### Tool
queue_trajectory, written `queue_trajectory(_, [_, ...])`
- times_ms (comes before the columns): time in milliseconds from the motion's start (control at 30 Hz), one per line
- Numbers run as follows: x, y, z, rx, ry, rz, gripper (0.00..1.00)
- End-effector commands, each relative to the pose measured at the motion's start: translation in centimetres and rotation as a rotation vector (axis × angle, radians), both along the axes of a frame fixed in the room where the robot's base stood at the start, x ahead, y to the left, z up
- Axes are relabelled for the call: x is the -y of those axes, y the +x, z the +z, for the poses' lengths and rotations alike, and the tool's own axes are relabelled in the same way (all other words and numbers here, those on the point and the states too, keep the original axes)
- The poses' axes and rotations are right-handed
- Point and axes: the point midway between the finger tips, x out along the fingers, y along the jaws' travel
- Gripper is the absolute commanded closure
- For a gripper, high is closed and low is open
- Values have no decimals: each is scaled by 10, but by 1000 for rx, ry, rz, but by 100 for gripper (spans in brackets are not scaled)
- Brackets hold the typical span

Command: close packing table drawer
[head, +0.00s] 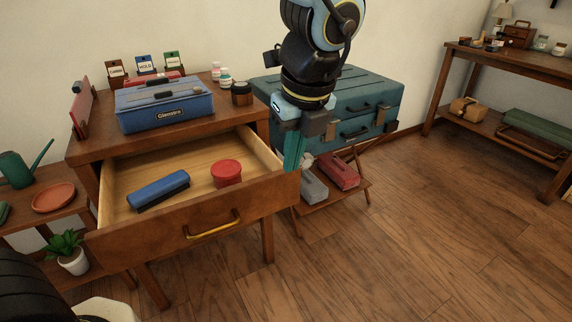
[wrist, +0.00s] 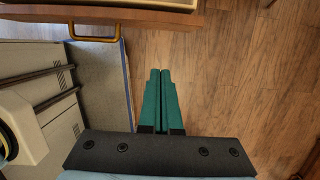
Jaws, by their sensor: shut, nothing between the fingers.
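The packing table (head: 85,151) stands at the left in the head view with its drawer (head: 160,240) pulled well out. The drawer front has a brass handle (head: 212,226); the handle also shows at the top left of the wrist view (wrist: 95,38). A blue case (head: 158,190) and a round red tin (head: 226,173) lie in the drawer. My gripper (head: 292,165) points down near the right end of the drawer front in the head view. In the wrist view its green fingers (wrist: 160,100) are together with nothing between them, apart from the handle, over the floor.
A blue toolbox (head: 165,110), jars (head: 242,94) and small card holders stand on the tabletop. A teal chest (head: 365,95) on a stand is behind my gripper. A plant (head: 66,247) and shelf are at left. The floor (head: 430,220) in front and right is clear.

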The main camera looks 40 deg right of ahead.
Motion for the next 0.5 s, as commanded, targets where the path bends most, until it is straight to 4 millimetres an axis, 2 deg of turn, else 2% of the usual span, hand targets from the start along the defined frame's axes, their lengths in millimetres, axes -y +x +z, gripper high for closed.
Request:
queue_trajectory(100, [-1, 5, -27, -1, 6, 1, 100])
queue_trajectory(400, [1, 20, -86, -1, 4, 4, 100])
queue_trajectory(500, [4, 38, -80, -1, -1, 8, 100])
